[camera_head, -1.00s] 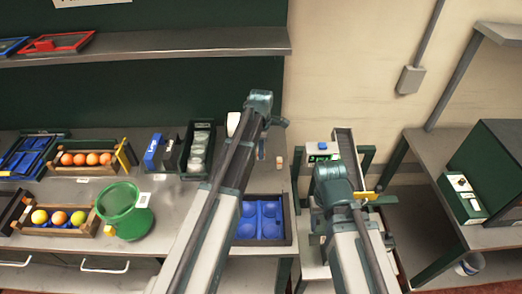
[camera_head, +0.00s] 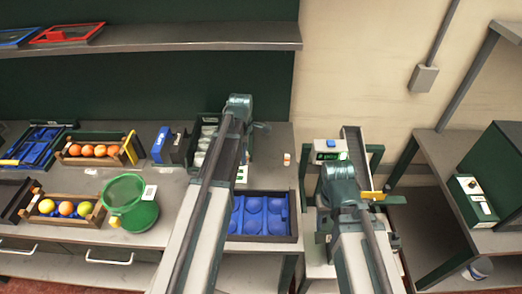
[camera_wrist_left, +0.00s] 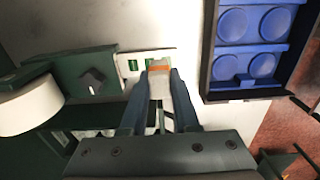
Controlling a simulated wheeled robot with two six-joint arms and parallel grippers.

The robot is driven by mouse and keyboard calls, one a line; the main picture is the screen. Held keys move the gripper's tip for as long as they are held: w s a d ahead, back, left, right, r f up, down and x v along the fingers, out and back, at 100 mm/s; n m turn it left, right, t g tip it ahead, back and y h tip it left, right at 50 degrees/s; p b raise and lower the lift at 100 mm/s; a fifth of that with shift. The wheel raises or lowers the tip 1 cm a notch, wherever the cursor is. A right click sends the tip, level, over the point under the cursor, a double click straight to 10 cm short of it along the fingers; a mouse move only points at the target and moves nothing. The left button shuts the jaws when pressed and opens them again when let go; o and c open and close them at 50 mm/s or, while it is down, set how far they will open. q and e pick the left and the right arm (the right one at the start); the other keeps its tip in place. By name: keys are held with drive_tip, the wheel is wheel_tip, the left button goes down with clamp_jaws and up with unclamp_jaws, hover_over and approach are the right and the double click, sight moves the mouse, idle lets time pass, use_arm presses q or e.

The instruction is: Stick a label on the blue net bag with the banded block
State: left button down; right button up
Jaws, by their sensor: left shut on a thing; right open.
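My left gripper (camera_wrist_left: 160,98) is shut on a pale block with an orange band (camera_wrist_left: 159,80), seen between its fingers in the left wrist view. The block's end is in front of a white card with green squares (camera_wrist_left: 135,65). In the head view my left arm hides these fingers. A green net bag (camera_head: 132,208) with a white tag stands on the table at the left. I cannot make out a blue net bag. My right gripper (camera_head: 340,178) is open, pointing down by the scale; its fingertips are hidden.
A blue tray with round hollows (camera_head: 292,238) is right of my left arm. A small banded block (camera_head: 286,159) stands behind it. A dark green device with a knob (camera_wrist_left: 92,82) and white roll shows in the wrist view.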

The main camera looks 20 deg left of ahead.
use_arm(q)
drive_tip(key=shift+s+a+f, duration=0.2)
drive_tip(key=shift+s+a, duration=0.65)
wheel_tip(320, 180, down, 6)
drive_tip(key=b, duration=0.6)
drive_tip(key=shift+f+b, duration=0.5)
drive_tip(key=shift+b, duration=0.15)
idle(1.5)
drive_tip(key=shift+r, duration=0.1)
drive_tip(key=shift+r+p, duration=0.2)
drive_tip(key=shift+p, duration=0.2)
wheel_tip(320, 180, up, 6)
drive_tip(key=p, duration=0.6)
drive_tip(key=shift+r, duration=0.2)
